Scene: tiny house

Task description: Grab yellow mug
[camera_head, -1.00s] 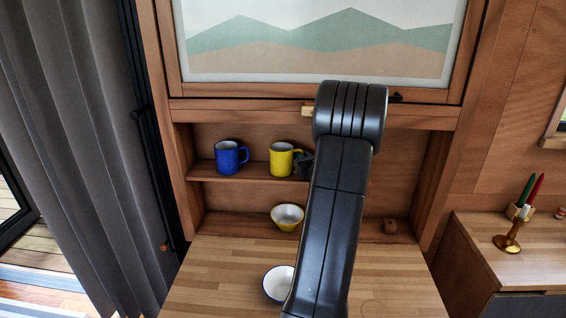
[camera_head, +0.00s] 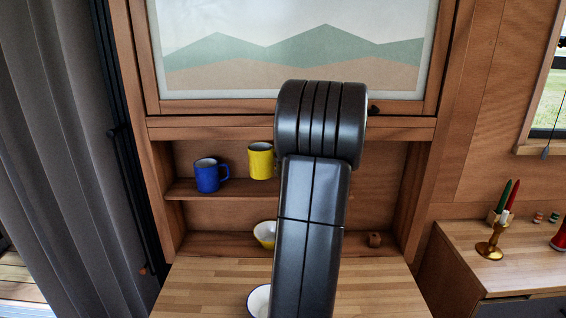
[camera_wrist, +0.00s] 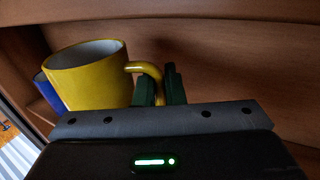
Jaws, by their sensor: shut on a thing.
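The yellow mug (camera_head: 261,161) is upright with a white inside, and in the head view it hangs a little above the upper shelf. In the wrist view the yellow mug (camera_wrist: 92,80) is on the left, its handle reaching right to my gripper (camera_wrist: 160,88). The dark fingers are shut on that handle. In the head view my arm hides the gripper and the mug's handle side.
A blue mug (camera_head: 208,175) stands on the upper shelf (camera_head: 183,189), left of the yellow mug. A yellow-and-white bowl (camera_head: 264,234) is on the lower shelf. A white bowl (camera_head: 258,302) sits on the wooden counter (camera_head: 205,290), partly behind my arm.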

